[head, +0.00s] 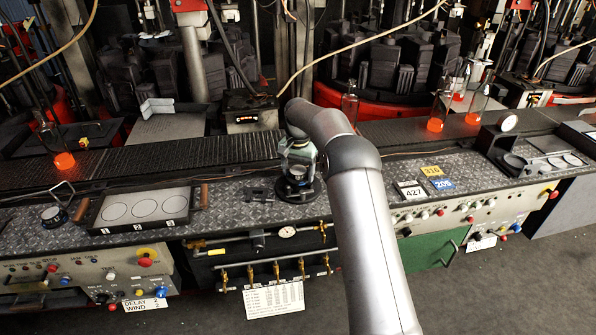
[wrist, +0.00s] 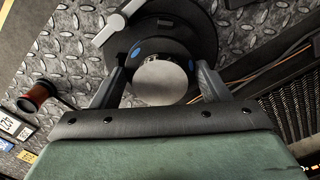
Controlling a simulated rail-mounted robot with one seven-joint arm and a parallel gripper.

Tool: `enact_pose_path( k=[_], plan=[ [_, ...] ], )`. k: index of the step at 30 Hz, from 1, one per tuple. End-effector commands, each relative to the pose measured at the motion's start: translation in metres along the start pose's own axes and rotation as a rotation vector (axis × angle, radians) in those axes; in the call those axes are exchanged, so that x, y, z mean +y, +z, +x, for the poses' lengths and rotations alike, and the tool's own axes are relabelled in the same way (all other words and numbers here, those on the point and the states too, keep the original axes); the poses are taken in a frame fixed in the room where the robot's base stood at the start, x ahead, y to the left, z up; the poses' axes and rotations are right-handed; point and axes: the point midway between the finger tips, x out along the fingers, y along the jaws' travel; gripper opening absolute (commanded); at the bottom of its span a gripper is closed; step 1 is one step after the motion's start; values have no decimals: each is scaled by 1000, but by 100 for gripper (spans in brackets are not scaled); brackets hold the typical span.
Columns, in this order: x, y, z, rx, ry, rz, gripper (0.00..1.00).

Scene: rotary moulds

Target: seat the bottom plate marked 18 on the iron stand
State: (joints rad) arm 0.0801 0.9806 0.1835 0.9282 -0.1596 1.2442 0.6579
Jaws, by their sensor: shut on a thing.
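My gripper (head: 298,160) is at the middle of the bench, pointing down over the black round iron stand (head: 304,194). In the wrist view my gripper (wrist: 161,72) has its two fingers on either side of a round plate with a smooth grey face (wrist: 163,83) and is shut on it. The black stand (wrist: 197,38), a wide dark disc, lies directly behind the plate. A blue dot shows at the plate's dark edge. The number 18 cannot be read. Whether the plate touches the stand cannot be told, as the gripper hides the contact.
A tray with three numbered circles (head: 145,209) lies left on the bench. Another tray (head: 548,163) and a round gauge (head: 508,122) are at the right. Number tags (head: 412,190) lie right of my arm. Glowing bottles (head: 437,112) stand on the conveyor behind.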

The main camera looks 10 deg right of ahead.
Motion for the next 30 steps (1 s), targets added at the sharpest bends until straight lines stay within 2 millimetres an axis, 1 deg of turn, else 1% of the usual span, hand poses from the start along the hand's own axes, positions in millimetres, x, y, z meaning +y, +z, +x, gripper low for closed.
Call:
enact_pose_path(
  k=[8, 23, 29, 30],
  plan=[
    [0, 0, 3, 3, -2, 0, 38],
    [0, 0, 16, -2, 1, 0, 38],
    [1, 1, 18, -6, 3, 0, 38],
    [1, 1, 18, -7, 3, 0, 78]
  ],
)
